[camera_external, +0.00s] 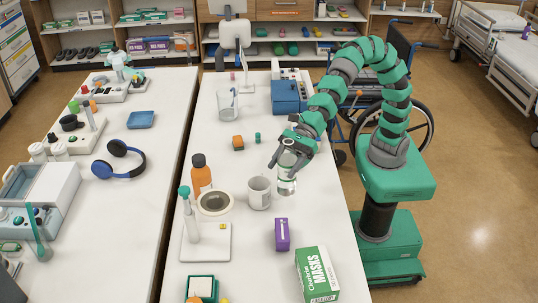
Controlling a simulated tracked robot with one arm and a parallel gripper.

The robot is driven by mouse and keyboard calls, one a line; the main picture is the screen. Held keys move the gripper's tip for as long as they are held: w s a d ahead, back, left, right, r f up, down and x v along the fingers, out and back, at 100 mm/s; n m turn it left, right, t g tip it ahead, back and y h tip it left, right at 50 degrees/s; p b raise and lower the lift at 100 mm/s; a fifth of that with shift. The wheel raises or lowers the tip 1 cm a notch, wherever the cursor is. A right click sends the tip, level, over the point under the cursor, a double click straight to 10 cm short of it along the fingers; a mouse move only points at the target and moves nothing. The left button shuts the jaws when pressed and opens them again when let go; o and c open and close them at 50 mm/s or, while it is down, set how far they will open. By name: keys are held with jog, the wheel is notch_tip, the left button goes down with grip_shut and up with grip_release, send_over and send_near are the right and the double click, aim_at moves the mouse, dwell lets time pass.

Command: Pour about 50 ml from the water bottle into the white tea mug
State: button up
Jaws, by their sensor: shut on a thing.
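The white tea mug (259,193) stands upright on the right-hand white table, left of my gripper. My gripper (290,160) is shut on a clear bottle (287,183), which looks like the water bottle. The bottle is close to upright, just right of the mug and apart from it. Whether its base touches the table I cannot tell. The gripper covers its top, and the water level is too small to make out. The mug's inside is hard to see.
An orange bottle (201,174) and a round dish (215,202) stand left of the mug. A purple box (282,234) and a green-and-white masks box (317,274) are in front.

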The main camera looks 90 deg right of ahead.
aim_at(287, 182)
jog(key=shift+m+t+h, duration=0.4)
jog(key=shift+m, duration=0.1)
jog(key=shift+s+a+f+b, duration=0.1)
jog(key=shift+a+f+b, duration=0.3)
jog(key=shift+f, duration=0.7)
jog(key=shift+s+a+f+b, duration=0.1)
jog(key=shift+a+f+b, duration=0.15)
jog(key=shift+f+b, duration=0.65)
jog(key=shift+s+a+f+b, duration=0.1)
jog(key=shift+a+f+b, duration=0.2)
jog(key=shift+f, duration=1)
jog(key=shift+r+p, duration=0.2)
jog(key=shift+p, duration=0.7)
